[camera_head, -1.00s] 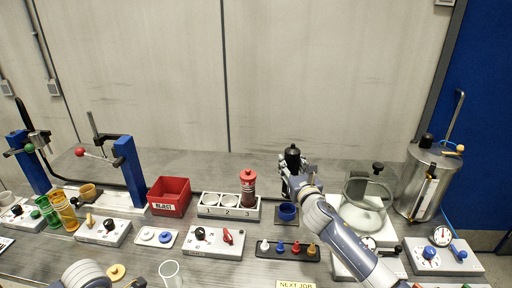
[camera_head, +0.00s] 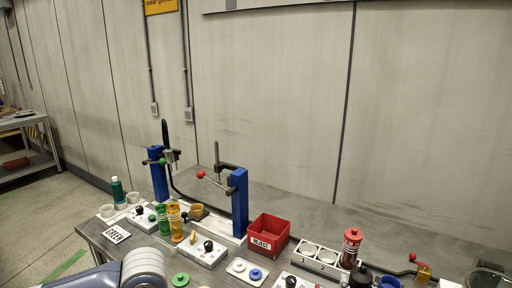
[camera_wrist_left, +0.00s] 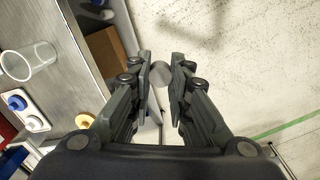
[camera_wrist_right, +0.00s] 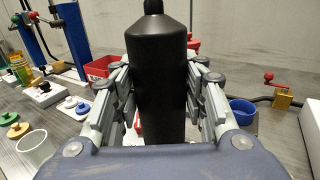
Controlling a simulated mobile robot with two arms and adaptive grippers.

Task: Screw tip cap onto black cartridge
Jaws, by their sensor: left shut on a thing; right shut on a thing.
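The black cartridge (camera_wrist_right: 160,75) stands upright between the fingers of my right gripper (camera_wrist_right: 165,88), which is shut on its sides. Its narrow black top (camera_wrist_right: 153,6) points up and is cut by the frame edge. In the head view the cartridge's dark top (camera_head: 360,277) shows at the bottom edge; the right gripper is barely visible there. My left gripper (camera_wrist_left: 161,76) holds a small grey round piece (camera_wrist_left: 161,72) between its fingertips, in the left wrist view. Whether this is the tip cap I cannot tell. The left gripper is outside the head view.
A red cartridge (camera_head: 351,246) stands in the numbered rack (camera_head: 318,255), near the black one. A red reject bin (camera_head: 268,237), blue press stands (camera_head: 239,203) and a blue cup (camera_head: 390,283) are nearby. A clear cup (camera_wrist_left: 38,58) stands on the bench. The floor left of the bench is open.

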